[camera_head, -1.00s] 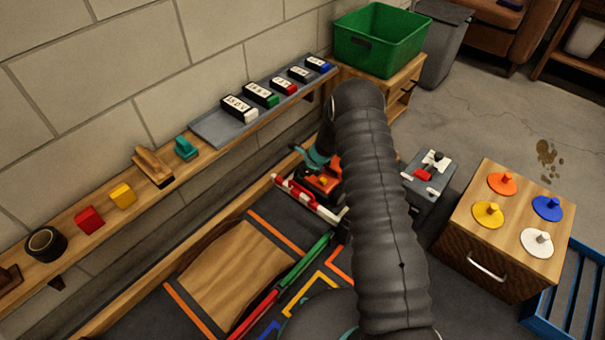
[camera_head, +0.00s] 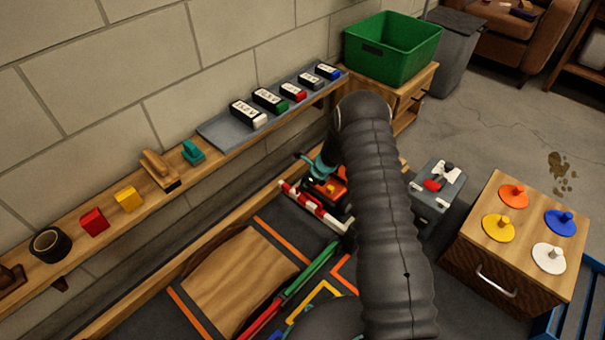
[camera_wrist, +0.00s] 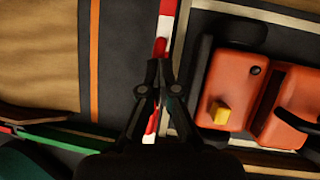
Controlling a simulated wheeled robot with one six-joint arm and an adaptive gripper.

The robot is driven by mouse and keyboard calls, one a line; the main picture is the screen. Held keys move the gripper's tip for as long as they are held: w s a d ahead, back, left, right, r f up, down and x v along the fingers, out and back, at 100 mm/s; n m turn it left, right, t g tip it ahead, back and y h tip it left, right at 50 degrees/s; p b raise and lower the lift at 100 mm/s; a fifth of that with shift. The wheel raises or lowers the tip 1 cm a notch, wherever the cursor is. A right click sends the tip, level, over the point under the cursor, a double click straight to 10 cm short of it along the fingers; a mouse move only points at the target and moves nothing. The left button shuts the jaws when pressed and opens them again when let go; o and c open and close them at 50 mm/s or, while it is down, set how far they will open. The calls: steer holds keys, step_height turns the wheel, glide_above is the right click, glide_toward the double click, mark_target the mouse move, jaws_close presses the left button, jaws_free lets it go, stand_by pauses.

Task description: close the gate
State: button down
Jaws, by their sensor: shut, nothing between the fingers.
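The gate looks to be the red and white striped bar (camera_head: 315,207), which lies slantwise across the dark track beside an orange vehicle (camera_head: 330,190). In the wrist view the bar (camera_wrist: 167,22) runs from the top edge down behind my gripper (camera_wrist: 158,64). My gripper is shut and empty, with its fingertips over the bar. I cannot tell whether they touch it. The orange vehicle (camera_wrist: 238,88) is just to the right of the fingers. In the head view my arm hides the right end of the bar.
A wooden ramp (camera_head: 240,280) and a red and green rail (camera_head: 300,283) lie on the near track. A grey box with a lever (camera_head: 438,190) and a wooden cabinet with coloured knobs (camera_head: 525,235) stand to the right. A wooden shelf (camera_head: 120,218) runs along the wall.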

steer(key=w+a+r+p, duration=0.2)
steer(key=w+r, duration=0.4)
steer(key=r, duration=0.5)
steer(key=shift+w+a+p, duration=0.3)
steer(key=shift+w+a, duration=0.05)
steer(key=shift+a, duration=0.15)
